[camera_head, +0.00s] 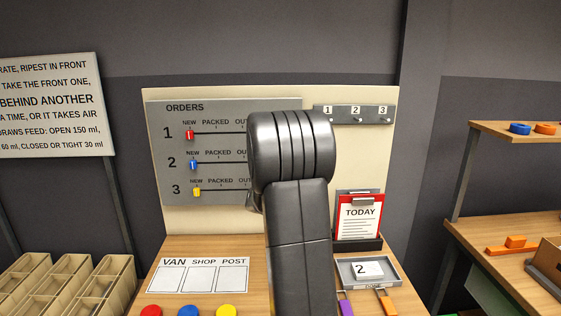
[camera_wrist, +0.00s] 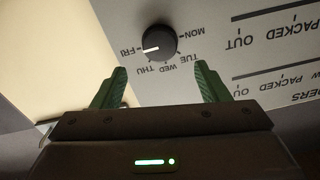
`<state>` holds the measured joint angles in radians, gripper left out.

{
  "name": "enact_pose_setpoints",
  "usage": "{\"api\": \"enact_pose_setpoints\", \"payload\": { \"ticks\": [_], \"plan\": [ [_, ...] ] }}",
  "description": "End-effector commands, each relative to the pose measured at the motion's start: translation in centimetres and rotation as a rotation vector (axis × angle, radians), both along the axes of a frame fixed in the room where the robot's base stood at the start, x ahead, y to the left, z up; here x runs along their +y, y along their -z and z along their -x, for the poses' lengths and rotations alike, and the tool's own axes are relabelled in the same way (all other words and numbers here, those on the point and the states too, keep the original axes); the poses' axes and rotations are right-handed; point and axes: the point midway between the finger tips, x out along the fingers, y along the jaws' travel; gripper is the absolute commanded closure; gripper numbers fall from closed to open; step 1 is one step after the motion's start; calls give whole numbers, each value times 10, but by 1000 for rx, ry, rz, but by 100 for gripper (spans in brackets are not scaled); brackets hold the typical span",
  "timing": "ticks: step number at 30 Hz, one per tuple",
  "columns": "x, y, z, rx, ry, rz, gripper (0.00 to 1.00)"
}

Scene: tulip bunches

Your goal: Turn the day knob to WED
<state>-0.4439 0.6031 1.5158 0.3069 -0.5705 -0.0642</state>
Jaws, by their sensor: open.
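The black day knob (camera_wrist: 159,43) shows in the wrist view on the grey orders board (camera_wrist: 265,52), which appears upside down there. MON, TUE, WED, THU and FRI are printed around it. Its white pointer line points at FRI. My gripper (camera_wrist: 158,82) has its two green fingers wide apart and empty. The knob lies beyond the fingertips, roughly midway between them in the picture, and I see no contact. In the head view the board (camera_head: 215,197) stands upright, and my arm hides its right part, the knob and the gripper.
The board's red (camera_head: 190,134), blue (camera_head: 193,164) and yellow (camera_head: 196,191) sliders stand at NEW. A numbered hook rail (camera_head: 352,121), a TODAY clipboard (camera_head: 359,224) and a grey tray (camera_head: 393,277) are right of my arm. A VAN/SHOP/POST sheet (camera_head: 203,261) lies left.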

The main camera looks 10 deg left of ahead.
Motion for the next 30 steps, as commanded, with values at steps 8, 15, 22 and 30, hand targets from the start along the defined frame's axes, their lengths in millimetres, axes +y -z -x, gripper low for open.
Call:
{"api": "enact_pose_setpoints", "payload": {
  "ticks": [8,15,22,30],
  "plan": [
    [13,-2,-47,0,1,0,32],
    [20,-1,-69,1,0,0,32],
    [21,0,-74,1,0,0,32],
    [21,0,-74,1,0,0,55]
  ]
}}
